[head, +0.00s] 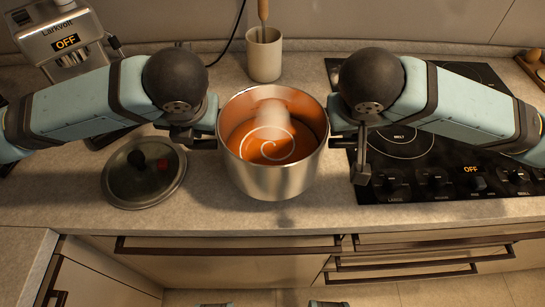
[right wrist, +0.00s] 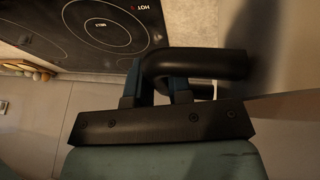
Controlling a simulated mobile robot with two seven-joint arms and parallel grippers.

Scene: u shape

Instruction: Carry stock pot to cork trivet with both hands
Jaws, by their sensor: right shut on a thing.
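The steel stock pot (head: 274,180), with orange soup and a pale swirl inside, is upright in the middle of the head view, over the front part of the counter. My left gripper (head: 205,142) is at its left handle and appears closed on it. My right gripper (head: 343,137) is shut on its right handle. In the right wrist view the dark looped handle (right wrist: 205,65) sits between the fingers (right wrist: 165,85), beside the shiny pot wall. A shadow lies below the pot; its height over the counter is hard to judge. I cannot make out the cork trivet.
A round lid with a dark knob (head: 118,183) lies left of the pot. A black cooktop (head: 440,165) is to the right. A cream crock (head: 264,62) stands behind the pot, and a coffee machine (head: 62,35) at back left. Bare counter (head: 225,215) runs along the front edge.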

